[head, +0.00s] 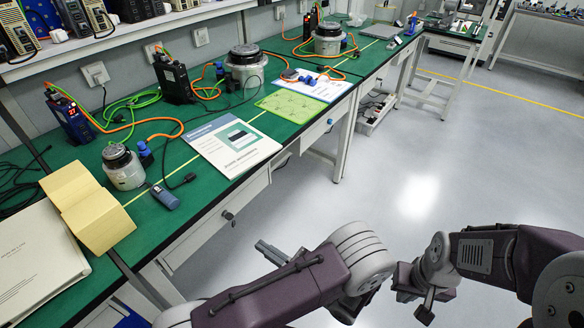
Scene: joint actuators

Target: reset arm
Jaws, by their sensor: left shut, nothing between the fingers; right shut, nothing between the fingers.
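My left gripper (264,248) shows just beyond my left arm at the lower middle of the head view. It is shut and empty, over the floor and apart from the bench. Part of it is hidden behind my arm link. My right gripper (426,310) hangs below my bent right arm at the lower right. It is shut and empty, also over the floor. Neither gripper touches any object.
A green-topped bench (190,192) runs along the left, holding round actuators (124,168), dark controller boxes (70,118), cables, a printed sheet (232,145) and a yellow booklet (88,205). The grey floor (400,150) right of the bench is clear.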

